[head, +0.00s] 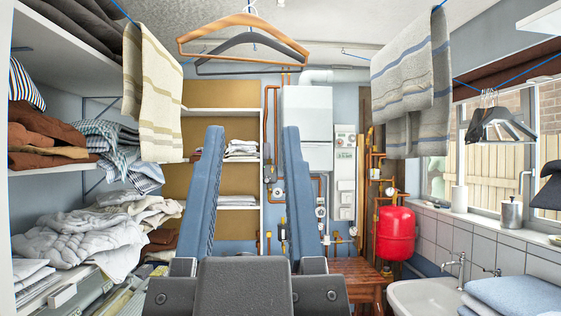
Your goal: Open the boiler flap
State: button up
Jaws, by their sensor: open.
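The boiler (308,112) is a white upright box on the back wall, just right of the picture's middle. A flue pipe comes out of its top and copper pipes run below it. A lower front section (319,157) shows under a faint seam; I cannot tell for sure that this is the flap, and it looks closed. My gripper (253,133) is open and empty, its two blue fingers pointing up in the foreground, well apart from the boiler. Its right finger hides part of the boiler's lower left side.
A white meter box (344,150) hangs right of the boiler. A red tank (395,232) and a wooden table (352,272) stand below. Laundry shelves (60,60) line the left; a sink (425,294) is at right. Hangers (243,36) and towels (412,75) hang overhead.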

aim_at(319, 155)
jog(key=i+z, duration=0.1)
jog(key=i, duration=3.65)
jog(key=i+z, duration=0.15)
jog(key=i, duration=0.4)
jog(key=i+z, duration=0.15)
jog(key=i, duration=0.4)
jog(key=i+j+z, duration=0.2)
jog(key=i, duration=0.35)
jog(key=i+j+z, duration=0.15)
jog(key=i, duration=0.35)
